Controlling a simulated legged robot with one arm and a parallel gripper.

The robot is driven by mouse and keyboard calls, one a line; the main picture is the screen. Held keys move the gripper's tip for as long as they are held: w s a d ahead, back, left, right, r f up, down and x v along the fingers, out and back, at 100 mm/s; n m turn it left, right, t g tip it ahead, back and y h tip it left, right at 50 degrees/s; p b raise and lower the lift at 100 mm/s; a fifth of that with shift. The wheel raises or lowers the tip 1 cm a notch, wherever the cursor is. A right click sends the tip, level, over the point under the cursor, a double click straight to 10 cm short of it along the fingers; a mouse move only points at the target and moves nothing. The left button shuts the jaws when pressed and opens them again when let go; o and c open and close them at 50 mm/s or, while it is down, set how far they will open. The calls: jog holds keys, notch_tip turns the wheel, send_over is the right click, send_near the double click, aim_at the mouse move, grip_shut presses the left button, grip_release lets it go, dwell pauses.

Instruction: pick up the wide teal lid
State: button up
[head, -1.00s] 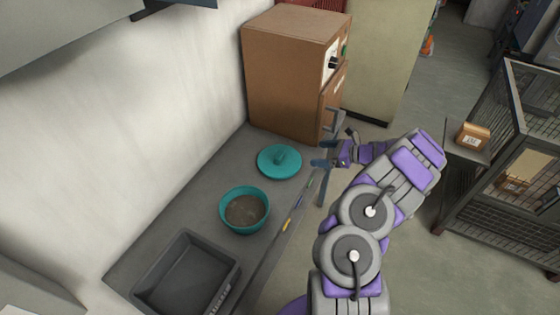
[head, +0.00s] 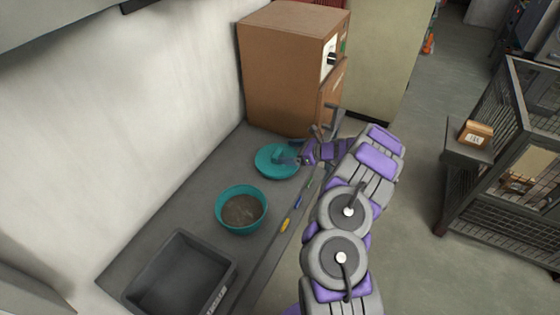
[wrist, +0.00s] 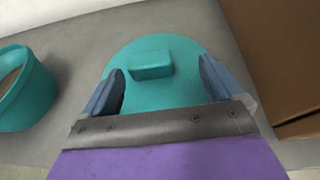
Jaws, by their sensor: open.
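The wide teal lid (head: 272,164) lies on the grey counter, with a raised block handle on top. In the wrist view the lid (wrist: 165,55) lies between and beyond my fingers, its handle (wrist: 151,66) ahead of the fingertips. My gripper (head: 294,160) is over the lid's right side in the head view. In the wrist view my gripper (wrist: 160,78) is open, with one blue finger on each side and nothing held. Part of the lid is hidden by my gripper.
A teal bowl (head: 220,207) with grainy brown contents stands nearer on the counter, and a dark grey tray (head: 135,297) nearer still. A brown cabinet oven (head: 280,75) stands just behind the lid. Small coloured items lie along the counter's right edge. A wire cage (head: 500,165) stands at right.

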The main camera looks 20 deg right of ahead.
aim_at(279, 153)
jog(key=w+a, duration=0.1)
jog(key=a+f+b, duration=0.1)
jog(key=a, duration=0.1)
jog(key=w+a, duration=0.1)
jog(key=a, duration=0.1)
jog(key=shift+w+f, duration=0.35)
jog(key=shift+d, duration=0.55)
jog(key=shift+c, duration=0.4)
jog(key=shift+d, duration=0.25)
jog(key=c, duration=0.3)
jog(key=shift+a+r, duration=0.1)
jog(key=shift+a, duration=0.5)
jog(key=c, duration=0.6)
jog(key=shift+c, duration=0.6)
jog(key=shift+d, duration=0.2)
